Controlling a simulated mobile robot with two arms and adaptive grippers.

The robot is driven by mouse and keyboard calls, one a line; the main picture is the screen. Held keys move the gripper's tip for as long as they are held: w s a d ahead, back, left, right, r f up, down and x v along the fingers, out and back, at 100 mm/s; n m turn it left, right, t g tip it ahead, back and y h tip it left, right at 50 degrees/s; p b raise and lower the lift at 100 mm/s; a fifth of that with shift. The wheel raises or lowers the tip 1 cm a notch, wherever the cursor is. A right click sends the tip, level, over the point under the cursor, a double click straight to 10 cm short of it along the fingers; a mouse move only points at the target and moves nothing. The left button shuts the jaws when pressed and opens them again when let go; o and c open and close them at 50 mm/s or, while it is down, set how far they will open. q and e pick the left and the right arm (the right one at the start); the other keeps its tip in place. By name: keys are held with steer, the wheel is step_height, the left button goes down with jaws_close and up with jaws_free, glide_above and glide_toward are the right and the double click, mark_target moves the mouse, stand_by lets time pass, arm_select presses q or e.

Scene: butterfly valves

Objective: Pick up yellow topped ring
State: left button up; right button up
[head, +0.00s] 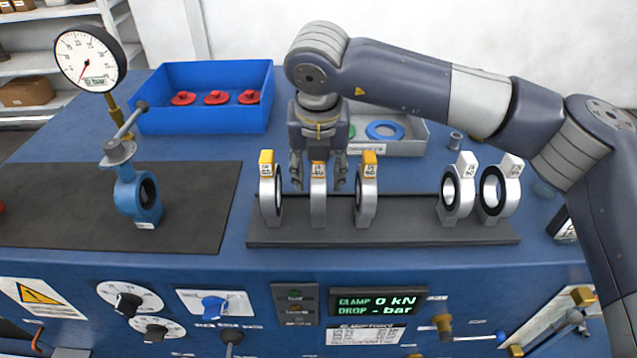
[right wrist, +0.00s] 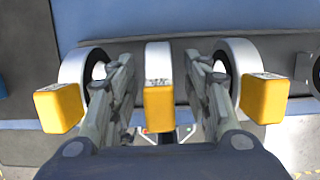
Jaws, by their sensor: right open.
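Three silver rings with yellow tops stand upright in a row on a dark rack: a left ring (head: 270,200), a middle ring (head: 318,200) and a right ring (head: 366,200). My right gripper (head: 318,183) points down over the middle ring. Its fingers are open, one on each side of that ring, with gaps between. In the right wrist view, the middle yellow top (right wrist: 159,108) lies between the two open fingers (right wrist: 160,85). The outer yellow tops (right wrist: 60,108) and (right wrist: 264,98) lie outside the fingers. My left gripper is out of view.
Two white-topped rings (head: 448,192) and (head: 496,192) stand farther right on the rack (head: 410,232). A blue bin (head: 205,120) with red parts and a grey tray (head: 412,140) lie behind.

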steer(key=shift+w+f, duration=0.1)
steer(key=shift+f, duration=0.2)
jaws_close()
steer(key=shift+r, duration=0.1)
